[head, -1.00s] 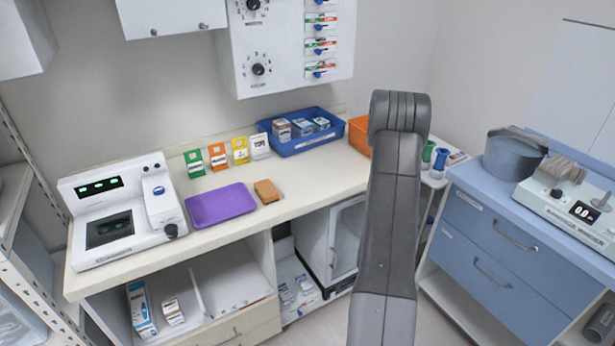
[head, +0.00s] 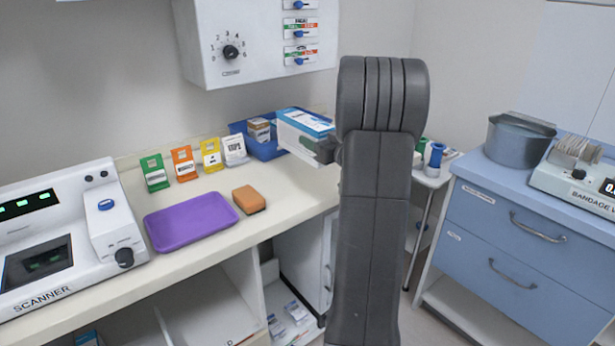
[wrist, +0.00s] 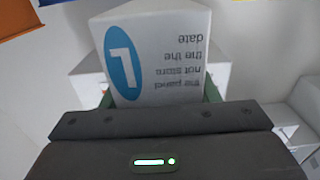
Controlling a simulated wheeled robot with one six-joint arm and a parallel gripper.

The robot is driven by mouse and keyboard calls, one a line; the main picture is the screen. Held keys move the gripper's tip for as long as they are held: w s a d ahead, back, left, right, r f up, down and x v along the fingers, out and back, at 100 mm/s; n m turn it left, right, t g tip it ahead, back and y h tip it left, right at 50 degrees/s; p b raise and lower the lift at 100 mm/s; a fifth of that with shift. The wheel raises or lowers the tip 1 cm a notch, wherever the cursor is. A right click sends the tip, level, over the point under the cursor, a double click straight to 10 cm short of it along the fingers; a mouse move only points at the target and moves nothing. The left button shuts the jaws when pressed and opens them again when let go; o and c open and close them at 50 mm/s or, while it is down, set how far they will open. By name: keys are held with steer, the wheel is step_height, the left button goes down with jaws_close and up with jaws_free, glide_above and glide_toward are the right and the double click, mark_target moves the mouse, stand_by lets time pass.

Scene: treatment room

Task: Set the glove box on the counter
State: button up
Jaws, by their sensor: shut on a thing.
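The glove box (head: 305,122), white with blue markings, is held up over the back right of the cream counter (head: 292,196) in the head view. My gripper (head: 322,150) is shut on it; my arm hides much of the gripper. In the wrist view the glove box (wrist: 160,60) shows a white face with a blue oval, a letter L and upside-down print, between the green-edged fingers of my gripper (wrist: 160,97). I cannot tell exactly how high the box is above the counter.
A blue bin (head: 262,146) with small boxes stands behind the held box. A purple tray (head: 190,221), an orange sponge (head: 249,199), several coloured packets (head: 183,163) and a scanner (head: 70,240) stand on the counter. Bare counter lies right of the sponge.

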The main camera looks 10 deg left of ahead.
step_height(320, 180, down, 8)
steer(key=shift+f, duration=0.1)
stand_by(0.4)
steer(key=shift+f+b, duration=0.1)
steer(key=shift+b, duration=0.25)
steer(key=o, duration=1.2)
steer(key=shift+r, duration=0.2)
steer(key=v, duration=1.2)
steer(key=shift+f, duration=0.1)
